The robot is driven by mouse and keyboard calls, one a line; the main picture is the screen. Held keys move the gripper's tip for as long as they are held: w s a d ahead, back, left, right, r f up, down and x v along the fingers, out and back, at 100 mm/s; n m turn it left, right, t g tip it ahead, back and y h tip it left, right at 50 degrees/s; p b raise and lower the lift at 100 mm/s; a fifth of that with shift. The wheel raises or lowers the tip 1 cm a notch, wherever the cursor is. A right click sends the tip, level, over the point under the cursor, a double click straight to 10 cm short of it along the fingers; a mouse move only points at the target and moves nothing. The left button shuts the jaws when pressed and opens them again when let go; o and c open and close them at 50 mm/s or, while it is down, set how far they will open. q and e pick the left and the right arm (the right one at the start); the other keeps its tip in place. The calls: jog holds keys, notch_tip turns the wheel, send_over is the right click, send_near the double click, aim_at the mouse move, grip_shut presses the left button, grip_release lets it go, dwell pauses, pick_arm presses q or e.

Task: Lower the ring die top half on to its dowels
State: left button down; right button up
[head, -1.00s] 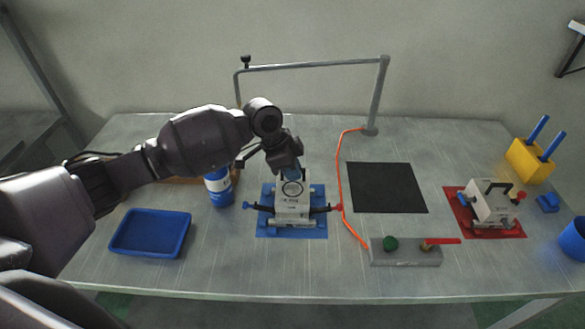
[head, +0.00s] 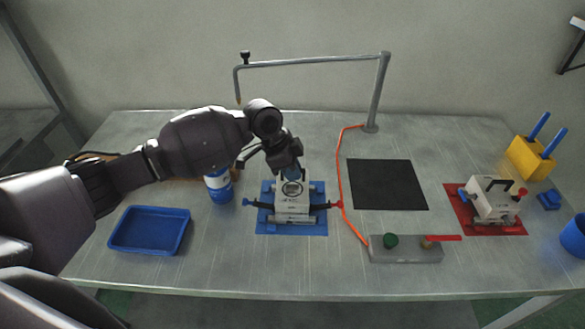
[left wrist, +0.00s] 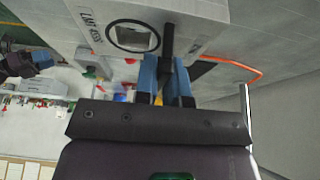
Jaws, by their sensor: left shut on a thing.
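The ring die (head: 291,209) is a pale block with a ring mark on its face, on a blue mat (head: 265,228) left of the table's middle. My left gripper (head: 291,175) is above it, pointing down. In the left wrist view, the blue fingers of my left gripper (left wrist: 168,75) are shut on a black bar handle of the pale top half (left wrist: 105,28), which bears a label and a round ring. The dowels are hidden, and I cannot tell whether a gap is left between the halves.
A blue tray (head: 150,247) and blue-white bottle (head: 219,187) stand left. An orange hose (head: 341,180) runs close on the right, by a black mat (head: 387,185) and grey control block (head: 405,253). Another die (head: 492,208) sits on a red mat (head: 515,229) far right.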

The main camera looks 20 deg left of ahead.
pick_arm(q)
jog(key=shift+f, duration=0.35)
pick_arm(e)
jog(key=shift+s+f, duration=0.35)
jog(key=shift+s, duration=0.05)
pick_arm(q)
jog(key=shift+f, duration=0.15)
pick_arm(e)
jog(key=shift+w, duration=0.1)
pick_arm(q)
jog(key=c, duration=1.3)
grip_release()
jog(key=shift+o, duration=0.9)
jog(key=shift+f, duration=0.1)
pick_arm(e)
jog(key=shift+w+r, duration=0.2)
jog(key=shift+w, duration=0.2)
pick_arm(q)
jog(key=v, duration=1.1)
pick_arm(e)
jog(key=shift+s, duration=0.15)
